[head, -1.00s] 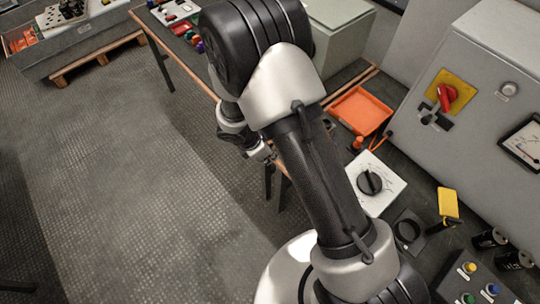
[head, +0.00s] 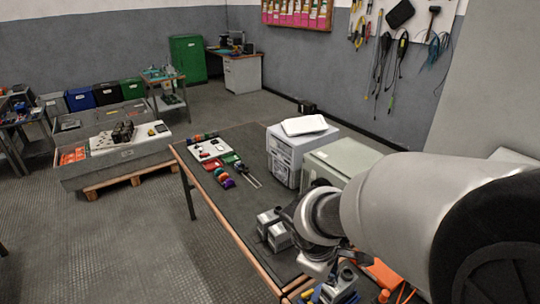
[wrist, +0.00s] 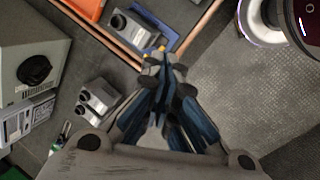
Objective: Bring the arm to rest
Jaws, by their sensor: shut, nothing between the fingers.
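My gripper (wrist: 163,52) is in the middle of the wrist view, with its dark, blue-tinted fingers drawn together at the tips. Nothing shows between them. The tips appear over the edge of the workbench, in front of a blue tray (wrist: 163,12) holding a grey block. In the head view my arm reaches in from the right, over the bench (head: 240,205). My fingertips cannot be made out clearly there.
Two-holed grey blocks (wrist: 97,97) stand on the bench, near an orange tray (wrist: 88,8) and a grey-green case (wrist: 30,70). A white-topped box (head: 290,150) stands farther back. A pallet crate (head: 115,165) is at left. The floor (head: 120,230) between is clear.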

